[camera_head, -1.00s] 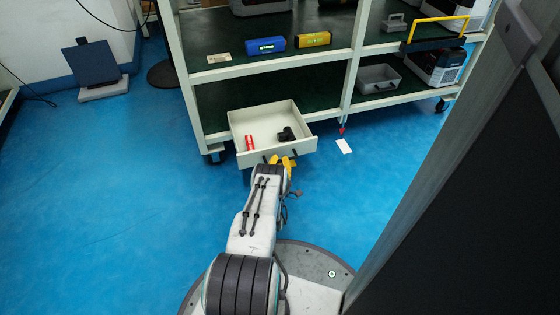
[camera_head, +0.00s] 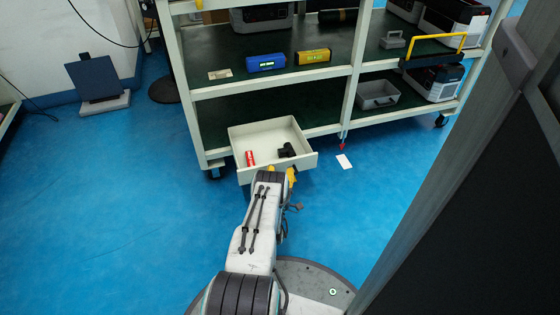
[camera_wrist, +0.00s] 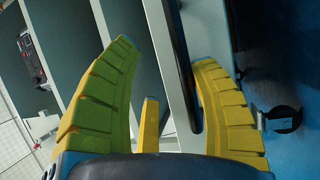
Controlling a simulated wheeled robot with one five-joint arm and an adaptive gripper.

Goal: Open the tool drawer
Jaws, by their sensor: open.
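The tool drawer (camera_head: 245,168) is a cream drawer under the lower shelf of the rack. It stands pulled well out, with a red item (camera_head: 250,158) and a black item (camera_head: 287,150) inside. My gripper (camera_head: 290,176) is low at the drawer's front, mostly hidden behind my arm in the head view. In the wrist view my gripper (camera_wrist: 164,52) has its yellow fingers spread apart. A dark bar, which looks like the drawer handle (camera_wrist: 182,65), runs along the pale front between the fingers. I cannot tell whether either finger touches it.
The cream rack (camera_head: 250,84) has dark green shelves carrying a blue box (camera_head: 266,63), a yellow box (camera_head: 313,57) and a grey tray (camera_head: 378,95). A white card (camera_head: 344,161) lies on the blue floor. A dark panel (camera_head: 490,190) fills the right side.

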